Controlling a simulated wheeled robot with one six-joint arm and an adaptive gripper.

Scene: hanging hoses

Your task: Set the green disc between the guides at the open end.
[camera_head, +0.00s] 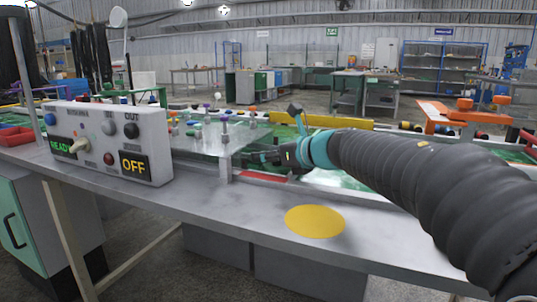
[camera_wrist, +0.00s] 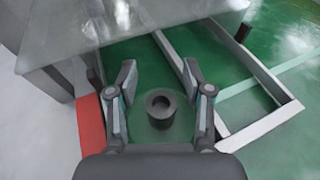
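My gripper (camera_wrist: 160,72) is open in the wrist view, its two fingers well apart. A dark round knob with a hollow top (camera_wrist: 161,104) stands between the fingers, apart from both. A faint round green patch around it looks like the green disc (camera_wrist: 159,122), hard to tell from the green surface below. Two pale metal guides (camera_wrist: 262,76) run slantwise to the right of my gripper, with a crossbar (camera_wrist: 262,128) joining their near ends. In the head view my gripper (camera_head: 278,157) is low beside the clear panel; the disc cannot be made out there.
A clear panel (camera_wrist: 120,22) overhangs at the upper left of the wrist view. A red strip (camera_wrist: 92,124) lies left of my gripper. In the head view, a control box (camera_head: 112,142) reading READY and OFF stands at left. A yellow circle (camera_head: 314,221) marks the bare grey bench front.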

